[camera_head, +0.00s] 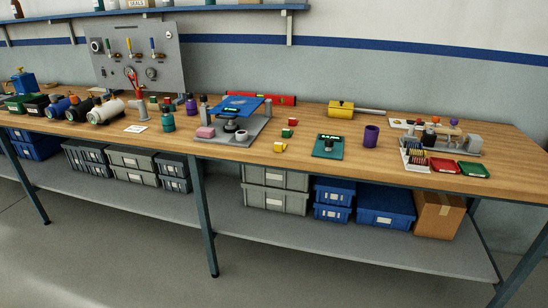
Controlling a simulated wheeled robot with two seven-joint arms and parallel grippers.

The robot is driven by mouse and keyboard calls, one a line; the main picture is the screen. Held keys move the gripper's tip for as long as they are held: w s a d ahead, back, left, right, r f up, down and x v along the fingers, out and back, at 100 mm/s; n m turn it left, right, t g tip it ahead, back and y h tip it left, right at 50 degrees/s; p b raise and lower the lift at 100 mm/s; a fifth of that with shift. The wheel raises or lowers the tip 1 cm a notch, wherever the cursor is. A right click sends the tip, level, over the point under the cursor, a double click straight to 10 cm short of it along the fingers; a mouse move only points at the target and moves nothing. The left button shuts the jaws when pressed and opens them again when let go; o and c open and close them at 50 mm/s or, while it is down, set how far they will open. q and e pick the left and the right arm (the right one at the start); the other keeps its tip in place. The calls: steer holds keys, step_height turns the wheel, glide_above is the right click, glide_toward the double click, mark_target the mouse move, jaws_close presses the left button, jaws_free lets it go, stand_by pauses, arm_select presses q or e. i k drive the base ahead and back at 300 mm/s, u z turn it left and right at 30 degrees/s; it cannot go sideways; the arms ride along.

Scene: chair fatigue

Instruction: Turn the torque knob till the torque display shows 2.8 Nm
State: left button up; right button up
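No control in view can be read as labelled torque. A small teal box (329,153) stands at the front middle of the bench, with a small lit green display and a dark round part on its top. A grey test rig (215,139) with a blue plate (239,101) stands left of it and also has a small lit green display (231,110). A dark round part and a small white-topped cylinder sit under the plate. The digits on both displays are too small to read. Neither of my grippers is in view.
A yellow roller (341,108) lies behind. Red and green trays (474,169) lie at the right.

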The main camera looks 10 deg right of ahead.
mark_target(329, 143)
steer(key=z, duration=0.75)
steer(key=i, duration=1.2)
steer(key=u, duration=0.35)
